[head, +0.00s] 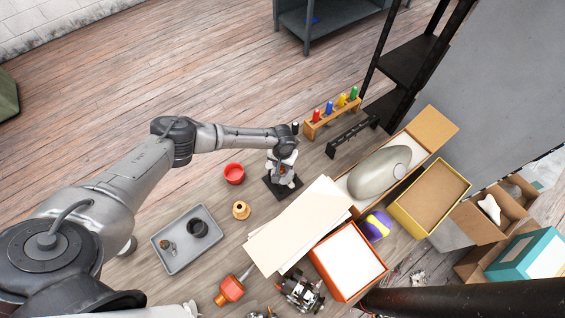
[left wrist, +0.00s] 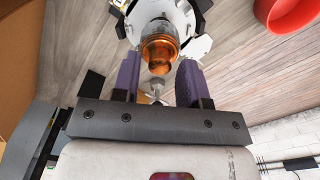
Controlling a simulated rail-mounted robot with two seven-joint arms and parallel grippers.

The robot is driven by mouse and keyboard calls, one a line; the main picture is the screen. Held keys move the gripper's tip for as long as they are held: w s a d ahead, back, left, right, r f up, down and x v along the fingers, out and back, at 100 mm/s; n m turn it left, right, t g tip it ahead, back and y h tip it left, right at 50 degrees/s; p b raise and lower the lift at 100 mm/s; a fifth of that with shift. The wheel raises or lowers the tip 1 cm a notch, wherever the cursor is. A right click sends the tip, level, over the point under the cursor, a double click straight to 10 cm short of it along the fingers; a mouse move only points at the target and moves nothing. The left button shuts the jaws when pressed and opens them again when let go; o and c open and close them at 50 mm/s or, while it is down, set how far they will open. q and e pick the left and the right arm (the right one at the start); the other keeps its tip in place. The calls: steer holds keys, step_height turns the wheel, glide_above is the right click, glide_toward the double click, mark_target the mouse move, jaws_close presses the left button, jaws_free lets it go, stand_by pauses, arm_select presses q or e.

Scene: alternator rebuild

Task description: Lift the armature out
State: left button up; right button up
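The armature (left wrist: 160,48), with copper-coloured windings, sits in a pale metal housing in the left wrist view. Its thin shaft (left wrist: 155,86) points toward my left gripper (left wrist: 158,65). The two purple fingers of that gripper are apart, one on each side of the shaft, with visible gaps. In the head view my left gripper (head: 283,160) is over the housing on a black stand (head: 271,189), and it hides much of the armature. My right gripper is not in view.
A red bowl (head: 234,174) and a brass-coloured part (head: 241,210) stand left of the stand. A grey tray (head: 177,256) holds small parts. Cream sheets (head: 290,232), an orange-red box (head: 345,262) and a rack of coloured tools (head: 330,118) surround it. Bare tabletop lies around the bowl.

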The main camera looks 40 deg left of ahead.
arm_select(q)
jaws_close()
steer(key=shift+r, duration=0.1)
stand_by(0.8)
steer(key=shift+r+p, duration=0.15)
steer(key=shift+p, duration=0.25)
stand_by(0.4)
steer(key=shift+r+p, duration=0.25)
steer(key=shift+p, duration=0.05)
stand_by(0.4)
steer(key=shift+r+p, duration=0.35)
steer(key=shift+p, duration=0.05)
steer(key=shift+r, duration=0.1)
stand_by(0.4)
steer(key=shift+r, duration=0.15)
